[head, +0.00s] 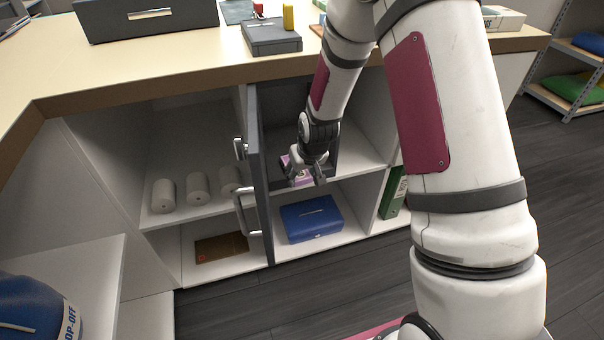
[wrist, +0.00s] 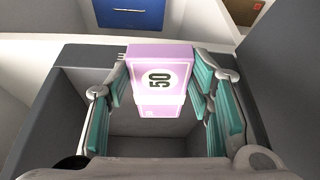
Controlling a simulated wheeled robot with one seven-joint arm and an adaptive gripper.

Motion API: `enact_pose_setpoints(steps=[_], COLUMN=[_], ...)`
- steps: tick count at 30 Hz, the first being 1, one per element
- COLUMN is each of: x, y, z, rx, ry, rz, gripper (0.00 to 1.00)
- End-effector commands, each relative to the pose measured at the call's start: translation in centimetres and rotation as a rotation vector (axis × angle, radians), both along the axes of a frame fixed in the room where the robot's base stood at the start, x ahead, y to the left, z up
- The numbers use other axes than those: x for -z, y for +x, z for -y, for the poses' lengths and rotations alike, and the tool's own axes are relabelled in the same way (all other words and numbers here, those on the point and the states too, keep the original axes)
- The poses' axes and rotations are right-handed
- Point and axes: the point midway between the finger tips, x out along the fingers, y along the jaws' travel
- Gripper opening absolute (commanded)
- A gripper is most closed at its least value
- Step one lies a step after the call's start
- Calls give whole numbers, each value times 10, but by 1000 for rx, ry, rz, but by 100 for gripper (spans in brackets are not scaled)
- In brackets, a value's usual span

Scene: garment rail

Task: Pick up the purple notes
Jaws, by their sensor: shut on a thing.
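In the head view my gripper (head: 307,178) is inside the upper right cabinet compartment, and the purple notes (head: 299,181) show partly behind the fingers.
A dark open door (head: 259,180) stands just left of my gripper. A blue cash box (head: 311,219) sits on the shelf below. Several white rolls (head: 163,196) stand in the left compartment. A green binder (head: 393,192) is at the right. The counter (head: 180,70) overhangs above.

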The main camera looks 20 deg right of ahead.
Motion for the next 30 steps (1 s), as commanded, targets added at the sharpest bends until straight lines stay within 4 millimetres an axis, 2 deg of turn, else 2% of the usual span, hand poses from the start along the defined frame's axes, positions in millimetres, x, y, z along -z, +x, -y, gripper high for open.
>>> enact_pose_setpoints(steps=[4,5,7,20,26,30], x=[2,2,2,-5,-31,-56], y=[-2,-2,-2,-2,-12,-23], z=[0,0,0,0,1,2], rx=[0,0,0,0,0,0], ry=[0,0,0,0,0,0], rz=[-7,-7,-6,0,2,3], gripper=[20,54,70,71,71,71])
